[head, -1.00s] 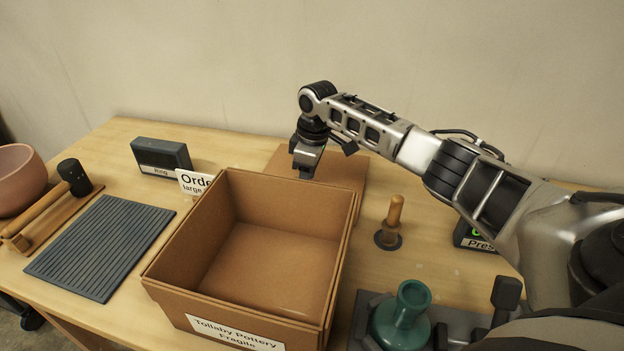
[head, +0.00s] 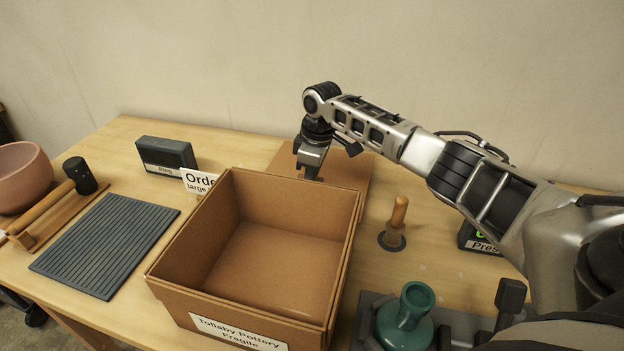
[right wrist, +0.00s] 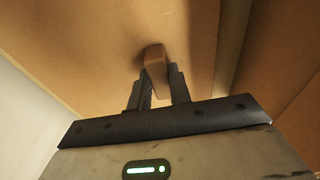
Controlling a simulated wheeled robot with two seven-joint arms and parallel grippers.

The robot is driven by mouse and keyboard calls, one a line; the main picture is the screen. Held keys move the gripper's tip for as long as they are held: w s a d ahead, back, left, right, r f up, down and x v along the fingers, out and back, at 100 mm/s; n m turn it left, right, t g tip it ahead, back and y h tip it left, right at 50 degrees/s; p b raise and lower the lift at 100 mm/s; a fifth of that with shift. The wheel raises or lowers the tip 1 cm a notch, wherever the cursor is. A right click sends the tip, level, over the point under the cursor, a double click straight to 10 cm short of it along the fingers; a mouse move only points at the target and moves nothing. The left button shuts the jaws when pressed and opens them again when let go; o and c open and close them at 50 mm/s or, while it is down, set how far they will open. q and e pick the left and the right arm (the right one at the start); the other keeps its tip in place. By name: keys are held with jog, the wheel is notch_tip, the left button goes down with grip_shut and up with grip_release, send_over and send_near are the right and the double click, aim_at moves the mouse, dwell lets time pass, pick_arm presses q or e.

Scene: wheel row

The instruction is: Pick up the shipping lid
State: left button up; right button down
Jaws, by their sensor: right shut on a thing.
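The shipping lid (head: 345,169) is a flat brown cardboard panel behind the open box, and the box's back wall hides part of it. In the right wrist view, the lid (right wrist: 100,50) fills much of the picture, with a small brown grip (right wrist: 154,72) standing out from it. My right gripper (head: 310,176) is over the lid in the head view. In the right wrist view, the right gripper (right wrist: 160,92) is shut on the lid's grip, with a finger on each side. My left gripper is not in view.
The open, empty cardboard box (head: 215,302) stands directly in front of the lid. A wooden-handled tool (head: 397,225) stands right of the box, and a green vase (head: 405,320) is nearer. A ribbed grey mat (head: 105,245), a mallet (head: 55,205) and a pink bowl (head: 22,178) lie left.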

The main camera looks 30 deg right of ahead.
notch_tip(320, 180, up, 17)
dwell(0.4)
jog(key=shift+r, duration=0.1)
